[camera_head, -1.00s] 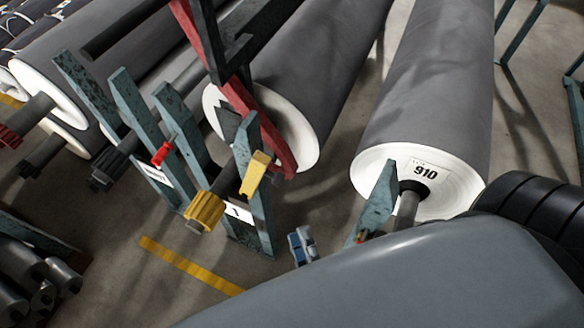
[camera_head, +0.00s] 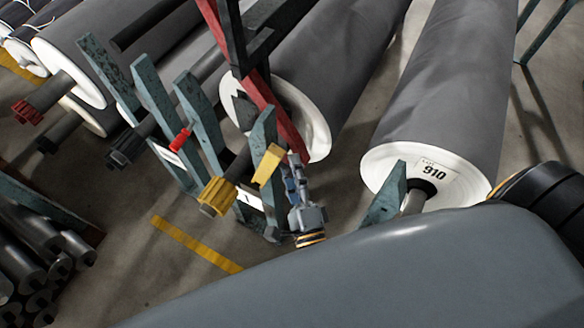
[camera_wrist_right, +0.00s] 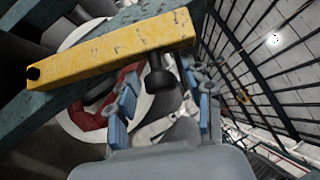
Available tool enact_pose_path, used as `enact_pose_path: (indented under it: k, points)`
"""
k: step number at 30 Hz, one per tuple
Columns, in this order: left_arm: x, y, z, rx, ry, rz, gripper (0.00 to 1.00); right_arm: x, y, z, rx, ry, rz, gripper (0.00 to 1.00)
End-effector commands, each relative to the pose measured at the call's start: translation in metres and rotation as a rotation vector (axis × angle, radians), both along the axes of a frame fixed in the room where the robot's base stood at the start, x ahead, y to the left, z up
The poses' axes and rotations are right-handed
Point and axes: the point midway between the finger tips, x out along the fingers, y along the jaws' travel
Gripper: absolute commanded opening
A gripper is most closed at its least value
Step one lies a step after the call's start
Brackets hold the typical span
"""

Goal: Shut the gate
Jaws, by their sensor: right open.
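The gate appears as a short yellow bar (camera_head: 268,163) at the top of a teal stand (camera_head: 262,140), tilted up from the stand. In the right wrist view the yellow bar (camera_wrist_right: 110,50) crosses the upper left, with a dark knob (camera_wrist_right: 160,74) hanging under its right end. My right gripper (camera_head: 296,175) is just right of the bar in the head view. Its blue-grey fingers (camera_wrist_right: 163,105) are open and point at the knob, which lies between and beyond them. I cannot tell if they touch it. My left gripper is not in view.
A yellow ribbed collar (camera_head: 217,195) on a shaft sits left of the gate. A red arm (camera_head: 270,105) rises behind it, before a grey roll (camera_head: 335,60). Roll 910 (camera_head: 440,110) lies to the right. Floor with a yellow line (camera_head: 195,244) is clear in front.

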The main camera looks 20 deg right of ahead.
Motion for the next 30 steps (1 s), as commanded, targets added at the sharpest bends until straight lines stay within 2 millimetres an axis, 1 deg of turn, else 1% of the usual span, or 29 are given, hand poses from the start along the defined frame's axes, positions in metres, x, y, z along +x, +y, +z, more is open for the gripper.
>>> enact_pose_path:
  k: [4,8,9,11,12,17,20,23,27,30]
  points:
    - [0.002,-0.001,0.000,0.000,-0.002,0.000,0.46,0.000,0.000,0.000,0.000,0.000,0.000,0.51]
    - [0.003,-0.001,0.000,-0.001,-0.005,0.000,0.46,0.000,0.000,0.000,0.000,0.000,0.000,0.25]
    - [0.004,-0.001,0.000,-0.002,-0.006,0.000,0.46,0.000,0.000,0.000,0.000,0.000,0.000,0.17]
    - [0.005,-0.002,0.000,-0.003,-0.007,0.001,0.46,0.000,0.000,0.000,0.000,0.000,0.000,0.04]
    - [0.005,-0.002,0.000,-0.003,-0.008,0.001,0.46,0.000,0.000,0.000,0.000,0.000,0.000,0.00]
    - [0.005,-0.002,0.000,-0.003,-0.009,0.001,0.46,0.000,0.000,0.000,0.000,0.001,0.000,0.00]
    - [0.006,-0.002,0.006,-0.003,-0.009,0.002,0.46,0.001,0.001,0.003,-0.006,0.008,0.000,0.00]
    - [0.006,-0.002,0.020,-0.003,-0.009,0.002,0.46,0.005,0.004,0.011,-0.025,0.034,-0.002,0.00]
    - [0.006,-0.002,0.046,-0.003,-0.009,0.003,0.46,0.013,0.011,0.020,-0.070,0.094,-0.002,0.00]
    - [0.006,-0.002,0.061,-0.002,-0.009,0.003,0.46,0.019,0.015,0.023,-0.103,0.136,-0.002,0.00]
